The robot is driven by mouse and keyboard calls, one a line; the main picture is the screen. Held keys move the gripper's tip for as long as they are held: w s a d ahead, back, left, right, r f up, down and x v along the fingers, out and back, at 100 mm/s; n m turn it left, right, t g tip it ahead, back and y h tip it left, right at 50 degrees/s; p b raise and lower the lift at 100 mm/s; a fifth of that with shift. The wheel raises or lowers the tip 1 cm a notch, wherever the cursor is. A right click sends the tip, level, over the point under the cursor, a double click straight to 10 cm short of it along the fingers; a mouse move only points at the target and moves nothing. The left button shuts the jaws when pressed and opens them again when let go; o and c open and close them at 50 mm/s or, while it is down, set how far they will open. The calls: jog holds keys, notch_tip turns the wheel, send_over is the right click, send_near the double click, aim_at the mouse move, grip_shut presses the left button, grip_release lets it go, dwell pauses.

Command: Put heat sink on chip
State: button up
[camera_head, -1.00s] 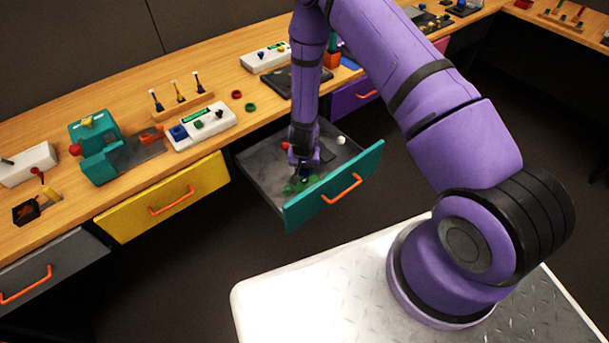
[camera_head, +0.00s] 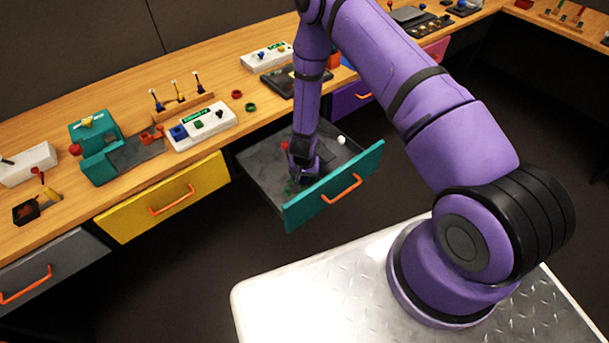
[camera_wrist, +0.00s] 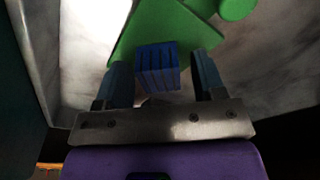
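A blue finned block, which looks like the heat sink (camera_wrist: 157,68), shows in the wrist view between the two fingers of my gripper (camera_wrist: 162,75). The fingers are apart, with a gap visible on each side of the block. A green flat part (camera_wrist: 165,30) lies just beyond the block; whether the block rests on it I cannot tell. In the head view my gripper (camera_head: 302,180) is low inside the open drawer with the teal front (camera_head: 335,187), and the arm hides most of what is under it. I cannot make out the chip.
A white ball (camera_head: 341,140) and a red piece (camera_head: 285,146) are in the drawer. The drawer walls stand close around my gripper. The wooden bench (camera_head: 225,75) behind carries a white panel (camera_head: 203,127), a teal device (camera_head: 95,145) and a dark board (camera_head: 290,82).

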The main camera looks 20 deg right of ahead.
jog(key=shift+r, duration=0.1)
notch_tip(320, 180, up, 12)
jog(key=s, duration=0.1)
notch_tip(320, 180, up, 18)
jog(key=n+t+y, duration=0.1)
jog(key=y, duration=0.1)
send_over(304, 178)
jog(key=w+a, duration=0.1)
jog(key=w, duration=0.1)
jog(key=s+d+r+n+t, duration=0.1)
jog(key=s+r, duration=0.1)
jog(key=r, duration=0.6)
jog(key=s+r+n, duration=0.1)
jog(key=s+r, duration=0.2)
jog(key=r, duration=0.5)
jog(key=s+d+r+n+t, duration=0.1)
jog(key=s+d+r, duration=0.2)
jog(key=s+r, duration=0.6)
jog(key=s+d+r+n+t+h, duration=0.1)
jog(key=s+d+r, duration=0.3)
jog(key=s+r, duration=0.5)
jog(key=s, duration=0.7)
jog(key=shift+d+r, duration=0.15)
jog(key=shift+d, duration=0.1)
